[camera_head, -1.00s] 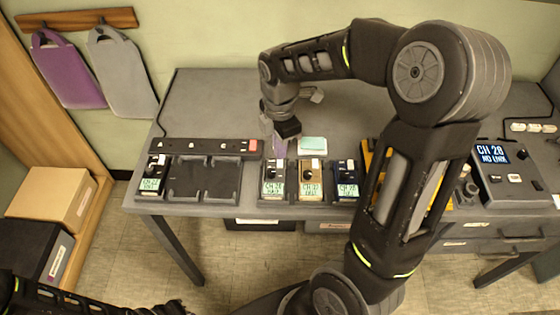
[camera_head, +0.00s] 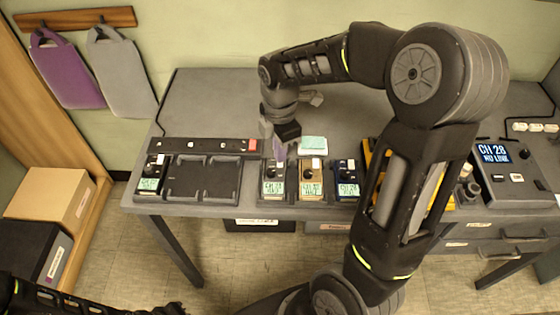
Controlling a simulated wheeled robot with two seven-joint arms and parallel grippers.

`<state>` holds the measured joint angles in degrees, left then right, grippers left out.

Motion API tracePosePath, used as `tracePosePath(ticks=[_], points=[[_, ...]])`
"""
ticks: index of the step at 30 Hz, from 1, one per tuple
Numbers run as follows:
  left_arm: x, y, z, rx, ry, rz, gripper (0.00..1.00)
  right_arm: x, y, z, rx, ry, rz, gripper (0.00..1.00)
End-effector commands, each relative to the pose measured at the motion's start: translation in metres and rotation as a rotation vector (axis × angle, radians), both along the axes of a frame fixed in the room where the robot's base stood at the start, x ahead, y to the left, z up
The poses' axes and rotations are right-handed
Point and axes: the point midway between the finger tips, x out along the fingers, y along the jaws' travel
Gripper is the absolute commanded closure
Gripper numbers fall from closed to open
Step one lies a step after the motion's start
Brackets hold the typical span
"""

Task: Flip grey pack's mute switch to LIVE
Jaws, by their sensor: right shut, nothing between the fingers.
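The grey pack (camera_head: 273,183) stands in a dark holder on the table, left of the gold pack (camera_head: 311,182) and the navy pack (camera_head: 346,182). Its lit display faces me; its switch is too small to read. My right gripper (camera_head: 280,156) is shut and empty, with pale purple fingertips pointing down at the top end of the grey pack. I cannot tell whether they touch it. My left arm lies low at the bottom left; a dark end piece (camera_head: 172,308) shows at the frame edge, its jaws not clear.
A charging tray (camera_head: 204,196) with one black pack (camera_head: 151,173) is at the left, behind it a power strip (camera_head: 200,145). A receiver (camera_head: 505,178) reading "CH 28 NO LINK" stands at the right. My right arm hides the yellow item partly.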

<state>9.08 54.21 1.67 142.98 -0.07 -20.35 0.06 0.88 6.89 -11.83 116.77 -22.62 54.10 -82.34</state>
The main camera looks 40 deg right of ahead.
Motion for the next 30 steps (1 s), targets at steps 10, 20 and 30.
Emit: tracePosePath(ticks=[10, 20, 30], points=[[0.0, 0.0, 0.003, 0.0, 0.0, 0.0, 1.0, -0.001, 0.0, 0.003, 0.001, 0.003, 0.0, 1.0], [0.0, 0.0, 0.028, 0.0, 0.0, 0.0, 1.0, 0.0, 0.0, 0.032, 0.0, 0.001, 0.0, 1.0], [0.0, 0.0, 0.051, 0.0, 0.0, 0.0, 1.0, 0.0, 0.0, 0.062, 0.0, 0.001, 0.0, 1.0]])
